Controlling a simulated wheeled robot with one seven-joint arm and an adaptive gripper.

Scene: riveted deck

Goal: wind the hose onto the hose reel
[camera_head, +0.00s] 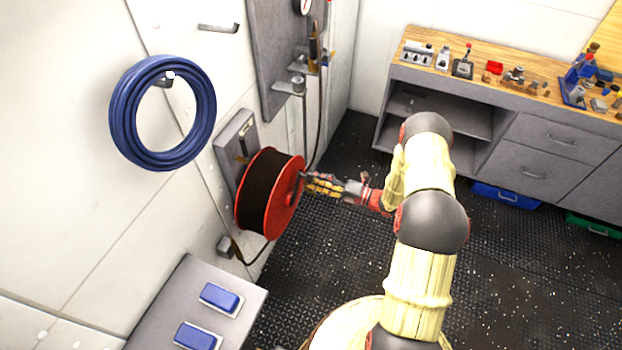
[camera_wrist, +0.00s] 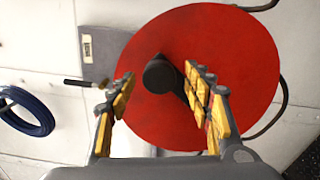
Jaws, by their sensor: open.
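The hose reel (camera_head: 284,205) is a red-sided drum on a grey wall plate (camera_head: 232,135), with a dark hose (camera_head: 262,186) wound on it. A length of hose hangs below it near a small grey wall fitting (camera_head: 227,246). My gripper (camera_head: 312,182) is at the reel's outer face. In the wrist view the red disc (camera_wrist: 240,60) fills the middle, with a dark hub and crank arm (camera_wrist: 160,74) at its centre. My gripper (camera_wrist: 158,92) is open, its yellow-padded fingers on either side of the hub. I cannot tell whether they touch the crank.
A coiled blue hose (camera_head: 128,128) hangs on a wall hook at the left. A grey box with blue switches (camera_head: 221,298) stands below. A workbench (camera_head: 480,75) with small tools is at the back right.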

